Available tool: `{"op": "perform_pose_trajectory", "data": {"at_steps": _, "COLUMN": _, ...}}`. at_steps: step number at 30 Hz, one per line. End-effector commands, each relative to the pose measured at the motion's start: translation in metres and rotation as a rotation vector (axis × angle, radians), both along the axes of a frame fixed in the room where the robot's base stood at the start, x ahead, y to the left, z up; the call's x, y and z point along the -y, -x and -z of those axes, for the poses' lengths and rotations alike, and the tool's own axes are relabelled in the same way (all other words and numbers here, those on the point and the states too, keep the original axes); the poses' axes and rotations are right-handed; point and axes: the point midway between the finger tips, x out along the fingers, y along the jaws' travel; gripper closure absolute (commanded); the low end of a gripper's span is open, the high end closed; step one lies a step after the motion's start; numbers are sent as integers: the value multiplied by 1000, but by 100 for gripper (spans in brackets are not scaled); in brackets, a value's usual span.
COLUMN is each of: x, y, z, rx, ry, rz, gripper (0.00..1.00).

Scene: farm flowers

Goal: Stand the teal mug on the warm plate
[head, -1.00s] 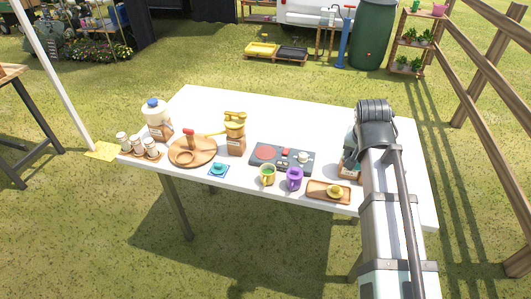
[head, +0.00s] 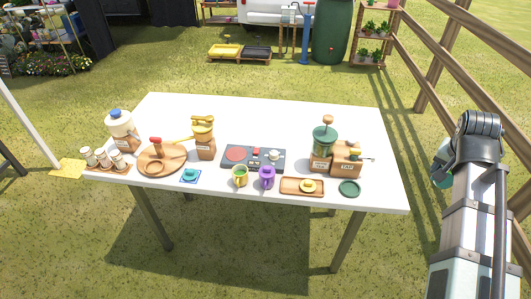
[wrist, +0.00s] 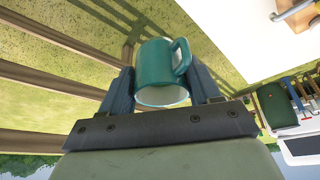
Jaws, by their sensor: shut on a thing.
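The teal mug (wrist: 155,62) is between the two fingers of my gripper (wrist: 163,82) in the wrist view. My gripper is shut on it, with the mug's handle toward the right finger and its pale open rim facing the camera. In the head view my gripper (head: 452,155) is off the right side of the table, and only a sliver of the teal mug (head: 442,173) shows. The dark panel with a red disc, which looks like the warm plate (head: 237,154), lies mid-table, well to the left of my gripper. Nothing stands on its red disc.
A yellow mug (head: 240,176) and a purple mug (head: 267,177) stand in front of the panel. A wooden fence (head: 437,75) runs behind my arm.

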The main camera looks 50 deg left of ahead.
Motion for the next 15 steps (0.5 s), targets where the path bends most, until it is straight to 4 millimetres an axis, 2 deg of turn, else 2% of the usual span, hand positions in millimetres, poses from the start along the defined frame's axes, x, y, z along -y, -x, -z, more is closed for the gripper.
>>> {"op": "perform_pose_trajectory", "data": {"at_steps": 1, "x": 17, "y": -6, "z": -1, "rx": 0, "ry": 0, "rz": 27, "gripper": 81}}
{"op": "perform_pose_trajectory", "data": {"at_steps": 15, "x": 155, "y": -43, "z": -12, "rx": 0, "ry": 0, "rz": 245, "gripper": 81}}
